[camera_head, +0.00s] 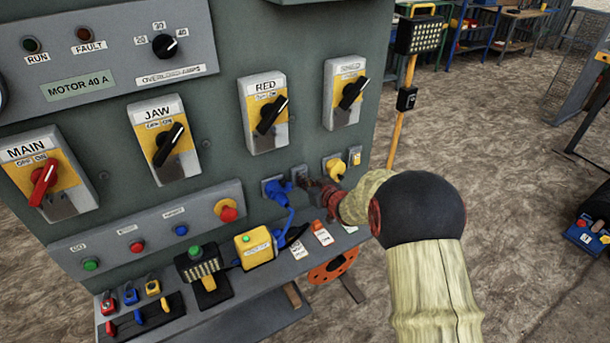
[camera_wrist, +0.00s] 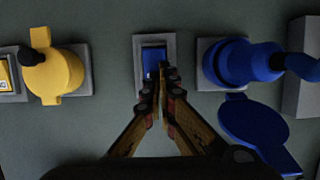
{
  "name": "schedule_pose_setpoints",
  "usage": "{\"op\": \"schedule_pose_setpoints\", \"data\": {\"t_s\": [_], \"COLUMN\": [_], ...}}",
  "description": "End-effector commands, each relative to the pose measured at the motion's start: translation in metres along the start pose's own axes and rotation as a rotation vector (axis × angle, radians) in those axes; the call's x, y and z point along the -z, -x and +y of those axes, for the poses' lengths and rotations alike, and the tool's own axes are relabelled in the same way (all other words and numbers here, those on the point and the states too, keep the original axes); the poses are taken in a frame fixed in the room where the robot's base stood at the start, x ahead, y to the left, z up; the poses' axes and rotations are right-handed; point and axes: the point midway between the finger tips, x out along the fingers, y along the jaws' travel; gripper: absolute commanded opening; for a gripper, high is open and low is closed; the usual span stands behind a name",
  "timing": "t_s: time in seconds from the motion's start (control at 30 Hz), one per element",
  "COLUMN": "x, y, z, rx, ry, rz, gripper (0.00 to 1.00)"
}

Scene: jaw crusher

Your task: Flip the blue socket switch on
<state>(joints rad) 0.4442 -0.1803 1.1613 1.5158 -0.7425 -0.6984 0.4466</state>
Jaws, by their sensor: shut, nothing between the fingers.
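The blue socket switch (camera_wrist: 152,56) is a blue rocker in a grey plate, centred in the wrist view. In the head view its grey plate (camera_head: 299,172) shows on the panel, between the blue socket (camera_head: 275,188) and the yellow socket (camera_head: 334,168). My gripper (camera_wrist: 160,74) is shut and empty, its fingertips over the lower right part of the rocker in the wrist view. Whether they touch it I cannot tell. In the head view my gripper (camera_head: 314,186) points left at the plate, and the rocker's face cannot be made out.
In the wrist view the blue socket (camera_wrist: 245,62) with a blue plug is close right, and the yellow socket (camera_wrist: 58,74) is left. A ledge (camera_head: 262,293) below the panel holds a yellow box (camera_head: 255,246) and tags. Open floor (camera_head: 530,190) lies right.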

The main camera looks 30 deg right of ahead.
Motion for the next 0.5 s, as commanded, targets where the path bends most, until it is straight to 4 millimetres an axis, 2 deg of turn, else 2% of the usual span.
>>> {"op": "schedule_pose_setpoints", "data": {"t_s": [0.03, 0.13, 0.5], "x": [0.0079, 0.0093, 0.0060], "y": [0.0005, -0.0002, -0.0020], "z": [-0.0001, -0.0003, 0.0002], "rx": [0.001, 0.001, 0.000], "ry": [0.001, 0.002, 0.002], "rz": [-0.014, -0.047, -0.064], "gripper": [0.00, 0.00, 0.00]}}
